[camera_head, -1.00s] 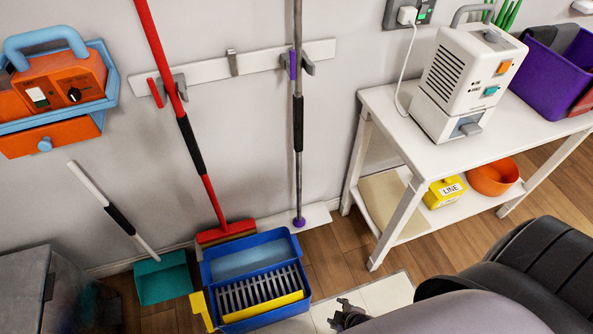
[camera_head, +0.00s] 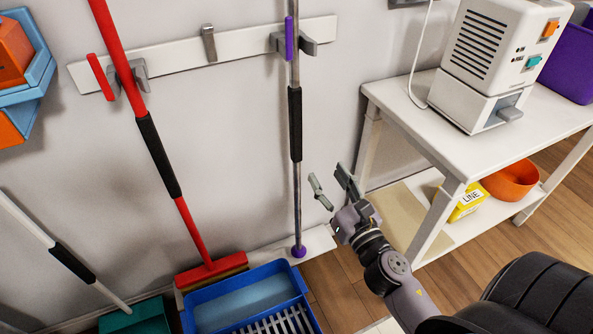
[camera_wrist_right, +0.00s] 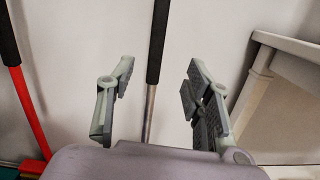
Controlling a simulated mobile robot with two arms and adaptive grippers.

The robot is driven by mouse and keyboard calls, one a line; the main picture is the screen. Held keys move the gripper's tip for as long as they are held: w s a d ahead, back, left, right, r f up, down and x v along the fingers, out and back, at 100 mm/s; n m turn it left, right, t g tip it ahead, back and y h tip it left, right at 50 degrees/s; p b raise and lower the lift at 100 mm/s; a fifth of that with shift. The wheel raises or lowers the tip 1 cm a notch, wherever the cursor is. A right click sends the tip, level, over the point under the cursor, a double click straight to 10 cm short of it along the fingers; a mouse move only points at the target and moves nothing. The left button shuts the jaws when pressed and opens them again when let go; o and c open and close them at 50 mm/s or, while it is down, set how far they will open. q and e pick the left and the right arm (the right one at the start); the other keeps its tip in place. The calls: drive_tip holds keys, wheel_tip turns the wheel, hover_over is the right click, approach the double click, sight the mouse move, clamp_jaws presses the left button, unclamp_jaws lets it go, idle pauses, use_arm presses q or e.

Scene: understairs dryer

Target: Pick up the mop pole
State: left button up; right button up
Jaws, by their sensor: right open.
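The mop pole (camera_head: 296,190) is a thin grey metal pole with a black grip and a purple foot. It stands upright against the wall, held in a grey clip (camera_head: 307,44) with a purple piece at its top. My right gripper (camera_head: 328,178) is open and empty, just right of the pole below its black grip, with a gap between them. In the right wrist view, the pole (camera_wrist_right: 149,110) appears in the space between the open fingers (camera_wrist_right: 160,75), beyond them. My left gripper is not in view.
A red broom (camera_head: 187,218) hangs left on the same white rail (camera_head: 180,58). A blue bucket (camera_head: 250,290) stands on the floor near the pole's foot. A white table (camera_head: 425,100) with a white appliance (camera_head: 490,65) is close on the right of my right arm.

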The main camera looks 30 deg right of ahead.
drive_tip(key=r+n, duration=0.1)
drive_tip(key=r, duration=0.1)
drive_tip(key=p, duration=0.2)
approach(298, 125)
drive_tip(key=shift+t, duration=0.3)
drive_tip(key=w, duration=0.5)
drive_tip(key=shift+w+d+r, duration=0.1)
drive_tip(key=shift+d+r, duration=0.15)
drive_tip(key=shift+r, duration=0.1)
drive_tip(key=shift+w+r, duration=0.1)
drive_tip(key=shift+w, duration=0.7)
drive_tip(key=w, duration=0.3)
drive_tip(key=shift+w+d+r+b, duration=0.1)
drive_tip(key=shift+w+b, duration=0.15)
drive_tip(key=shift+b, duration=0.15)
drive_tip(key=shift+w, duration=0.35)
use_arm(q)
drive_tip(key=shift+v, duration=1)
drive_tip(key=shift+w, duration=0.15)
